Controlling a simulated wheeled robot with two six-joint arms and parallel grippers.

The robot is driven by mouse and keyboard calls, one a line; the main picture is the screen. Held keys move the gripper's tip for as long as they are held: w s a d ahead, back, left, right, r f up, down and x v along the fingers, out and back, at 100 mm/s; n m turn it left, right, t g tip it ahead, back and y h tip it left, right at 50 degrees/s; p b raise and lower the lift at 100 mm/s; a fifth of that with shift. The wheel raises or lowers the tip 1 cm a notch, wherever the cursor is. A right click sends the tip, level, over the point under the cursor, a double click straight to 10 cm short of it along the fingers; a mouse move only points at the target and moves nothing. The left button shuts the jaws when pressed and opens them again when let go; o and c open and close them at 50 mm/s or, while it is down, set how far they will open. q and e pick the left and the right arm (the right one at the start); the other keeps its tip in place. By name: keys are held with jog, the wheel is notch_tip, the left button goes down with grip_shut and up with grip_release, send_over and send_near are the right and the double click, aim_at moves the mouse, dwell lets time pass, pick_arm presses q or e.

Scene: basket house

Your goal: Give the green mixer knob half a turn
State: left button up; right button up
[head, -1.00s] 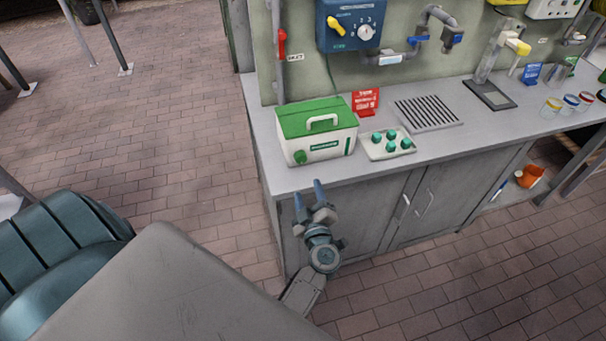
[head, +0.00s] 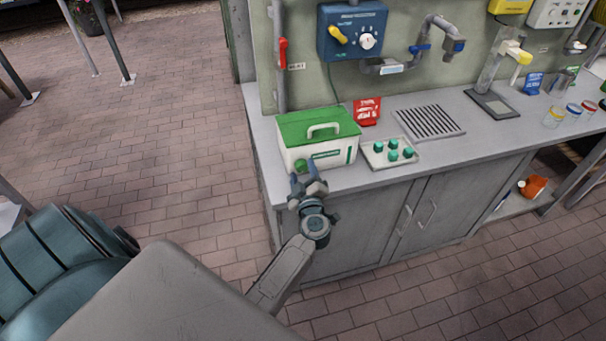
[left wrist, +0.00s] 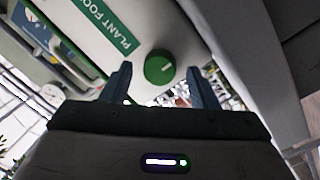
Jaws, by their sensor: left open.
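The green mixer knob (head: 301,165) is on the lower left of the front of a white box with a green lid (head: 318,124) and a white handle. In the left wrist view the knob (left wrist: 159,67) is round with a pale pointer line, beside a green "PLANT FOOD" label (left wrist: 104,27). My left gripper (head: 302,175) is open right in front of the knob. In the left wrist view its two fingers (left wrist: 160,85) stand one on each side of the knob, with gaps and nothing held. My right gripper is out of view.
The box stands on a grey counter (head: 350,181) near its left end. A white tray (head: 376,160) with several green pieces is just right of it, and a red packet (head: 367,111) behind. A blue control box (head: 352,28) hangs on the wall above.

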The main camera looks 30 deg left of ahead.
pick_arm(q)
jog(key=c, duration=1)
jog(key=shift+o, duration=0.2)
jog(key=shift+n, duration=0.7)
jog(key=o, duration=1)
jog(key=shift+c, duration=0.2)
jog(key=shift+s, duration=0.1)
jog(key=p+v, duration=0.1)
jog(key=v, duration=0.9)
jog(key=shift+s+d, duration=0.2)
jog(key=shift+d, duration=0.15)
